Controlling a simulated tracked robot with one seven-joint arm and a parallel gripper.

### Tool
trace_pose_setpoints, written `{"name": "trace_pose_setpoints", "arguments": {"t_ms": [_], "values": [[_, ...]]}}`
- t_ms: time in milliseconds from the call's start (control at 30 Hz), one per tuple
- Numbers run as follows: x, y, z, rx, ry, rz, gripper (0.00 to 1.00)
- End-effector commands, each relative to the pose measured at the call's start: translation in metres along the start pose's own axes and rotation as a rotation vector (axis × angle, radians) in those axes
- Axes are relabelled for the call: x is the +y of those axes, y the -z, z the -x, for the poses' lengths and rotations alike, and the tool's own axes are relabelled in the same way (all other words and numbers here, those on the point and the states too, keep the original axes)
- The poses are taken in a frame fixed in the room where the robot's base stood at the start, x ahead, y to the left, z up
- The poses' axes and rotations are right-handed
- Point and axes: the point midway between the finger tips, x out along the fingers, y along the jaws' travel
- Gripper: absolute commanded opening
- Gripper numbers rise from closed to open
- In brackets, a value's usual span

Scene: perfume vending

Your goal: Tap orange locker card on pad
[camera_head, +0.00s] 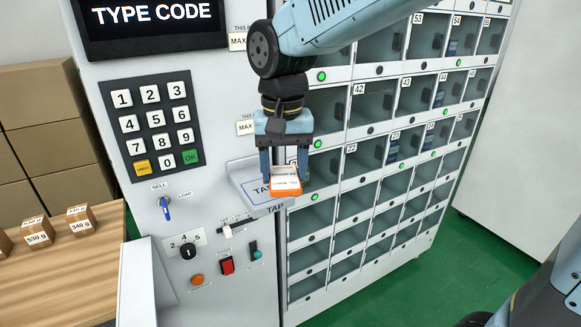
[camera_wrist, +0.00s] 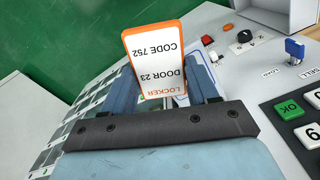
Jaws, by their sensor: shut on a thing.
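The orange locker card (camera_head: 284,184) is white with an orange edge. In the wrist view the card (camera_wrist: 158,60) reads "LOCKER DOOR 23 CODE 752". My gripper (camera_head: 285,172) is shut on it, with a finger on each side. In the head view the card is in front of the grey tap pad (camera_head: 246,190), which juts from the machine and is labelled "TAP". The card overlaps the pad's right part in the picture; I cannot tell if they touch. The pad is partly hidden by the card and my gripper; part of it shows behind the card in the wrist view (camera_wrist: 204,72).
A keypad (camera_head: 151,124) is left of the pad, under a screen (camera_head: 153,22) reading "TYPE CODE". Below are a blue key switch (camera_head: 165,208), knobs and a red switch (camera_head: 227,265). Glass-fronted lockers (camera_head: 375,150) fill the right. Small weight-marked boxes (camera_head: 80,220) stand on a wooden table (camera_head: 75,280).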

Motion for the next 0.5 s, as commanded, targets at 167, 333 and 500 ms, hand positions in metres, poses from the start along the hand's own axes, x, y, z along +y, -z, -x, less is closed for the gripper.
{"name": "trace_pose_setpoints", "arguments": {"t_ms": [167,333,500], "values": [[-0.011,0.014,-0.005,-0.002,0.000,0.011,0.29],[-0.019,0.028,-0.009,-0.002,0.000,0.014,0.29],[-0.026,0.042,-0.013,-0.001,0.000,0.015,0.29]]}}
